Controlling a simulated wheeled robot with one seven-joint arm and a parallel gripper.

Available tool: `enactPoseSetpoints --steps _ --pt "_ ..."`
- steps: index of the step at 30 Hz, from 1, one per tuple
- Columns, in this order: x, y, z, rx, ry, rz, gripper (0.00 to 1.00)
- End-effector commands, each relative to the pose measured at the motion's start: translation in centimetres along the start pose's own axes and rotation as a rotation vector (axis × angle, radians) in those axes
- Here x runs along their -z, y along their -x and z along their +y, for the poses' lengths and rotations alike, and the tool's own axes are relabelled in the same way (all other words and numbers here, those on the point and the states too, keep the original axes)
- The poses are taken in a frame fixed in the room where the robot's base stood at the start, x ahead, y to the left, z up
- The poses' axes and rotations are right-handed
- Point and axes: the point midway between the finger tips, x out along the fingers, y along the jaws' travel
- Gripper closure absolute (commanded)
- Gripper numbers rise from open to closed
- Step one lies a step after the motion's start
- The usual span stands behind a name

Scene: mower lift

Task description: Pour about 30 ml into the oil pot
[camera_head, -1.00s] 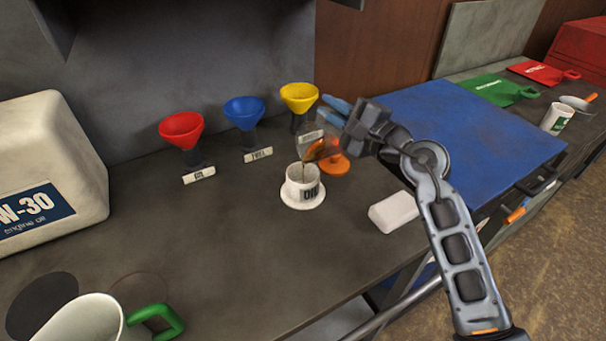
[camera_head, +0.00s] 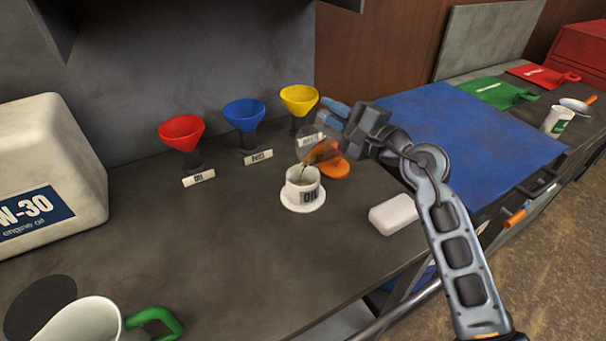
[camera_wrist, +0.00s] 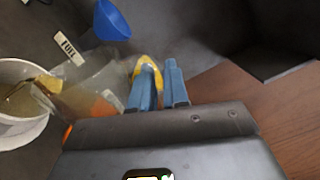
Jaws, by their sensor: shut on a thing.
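The oil pot (camera_head: 302,188) is a small white pot marked OIL on a white saucer-like base, mid-bench. A clear beaker (camera_head: 316,143) with amber liquid is tilted over it, its mouth toward the left. A thin amber stream runs from its lip down to the pot. My gripper (camera_head: 338,112) is shut on the beaker, to the right of and above the pot. In the wrist view, my gripper's blue fingers (camera_wrist: 158,88) show beside the clear beaker (camera_wrist: 95,92). There the pot (camera_wrist: 22,90) lies at the left edge with amber liquid inside.
Red (camera_head: 181,131), blue (camera_head: 244,114) and yellow (camera_head: 299,99) funnels stand behind the pot. An orange object (camera_head: 335,168) and a white block (camera_head: 393,213) lie to its right. A white jug (camera_head: 80,322) with a green handle is front left.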

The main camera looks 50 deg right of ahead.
Motion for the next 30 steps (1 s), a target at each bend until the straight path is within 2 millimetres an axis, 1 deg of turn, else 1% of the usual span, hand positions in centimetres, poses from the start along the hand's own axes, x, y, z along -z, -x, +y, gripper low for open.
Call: enactPoseSetpoints --steps 30 --pt "-0.48 -0.01 -0.12 0.001 0.036 -0.002 1.0"
